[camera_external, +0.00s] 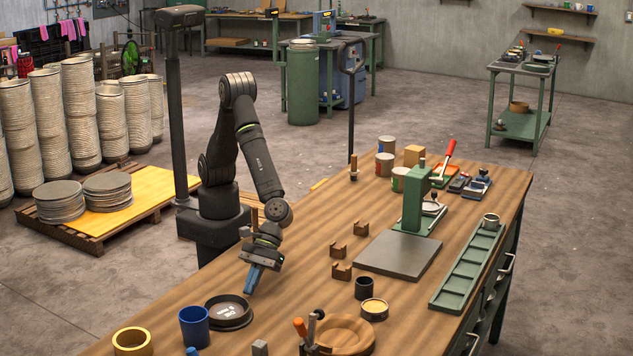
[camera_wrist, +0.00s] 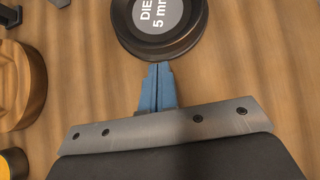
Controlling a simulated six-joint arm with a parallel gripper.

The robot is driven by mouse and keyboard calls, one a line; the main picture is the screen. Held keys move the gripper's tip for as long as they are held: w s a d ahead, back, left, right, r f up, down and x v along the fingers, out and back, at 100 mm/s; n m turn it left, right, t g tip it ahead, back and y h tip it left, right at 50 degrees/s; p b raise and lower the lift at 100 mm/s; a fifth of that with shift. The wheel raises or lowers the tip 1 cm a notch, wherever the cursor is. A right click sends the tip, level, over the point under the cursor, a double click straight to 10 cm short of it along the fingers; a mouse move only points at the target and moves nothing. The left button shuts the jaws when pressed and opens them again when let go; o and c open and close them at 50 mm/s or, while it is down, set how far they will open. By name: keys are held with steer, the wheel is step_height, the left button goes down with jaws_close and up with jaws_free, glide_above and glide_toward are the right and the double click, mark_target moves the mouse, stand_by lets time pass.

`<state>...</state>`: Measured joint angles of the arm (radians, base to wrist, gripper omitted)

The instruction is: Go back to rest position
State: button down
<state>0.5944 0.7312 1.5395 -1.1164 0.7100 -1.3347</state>
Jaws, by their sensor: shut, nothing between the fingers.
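My gripper (camera_external: 253,279) hangs low over the wooden workbench (camera_external: 300,245), fingers pointing down. In the wrist view its blue fingers (camera_wrist: 157,72) are together with nothing between them. A dark round dish (camera_external: 228,312) stands on the bench just in front of the gripper. In the wrist view this dish (camera_wrist: 185,45) lies just beyond the fingertips, with a grey label reading "DIE 5 mm" partly cut off by the top edge. The fingertips look apart from the dish.
Nearby are a blue cup (camera_external: 194,327), a yellow ring (camera_external: 133,342), a round wooden piece (camera_external: 344,334), a black cup (camera_external: 364,288) and several wooden blocks (camera_external: 338,250). A green press (camera_external: 412,203) with a grey plate (camera_external: 398,256) and a green tray (camera_external: 452,290) stand farther right.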

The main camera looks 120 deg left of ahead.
steer(key=a+f+v, duration=0.1)
steer(key=v, duration=1.1)
steer(key=x, duration=0.9)
steer(key=shift+f, duration=0.3)
steer(key=d, duration=0.5)
steer(key=shift+f, duration=0.25)
steer(key=a, duration=2.4)
steer(key=shift+a, duration=0.1)
steer(key=a+r+m, duration=0.2)
steer(key=a+r, duration=0.4)
steer(key=r, duration=0.1)
steer(key=shift+a+r, duration=0.2)
steer(key=shift+a, duration=0.1)
steer(key=c, duration=2.2)
jaws_free()
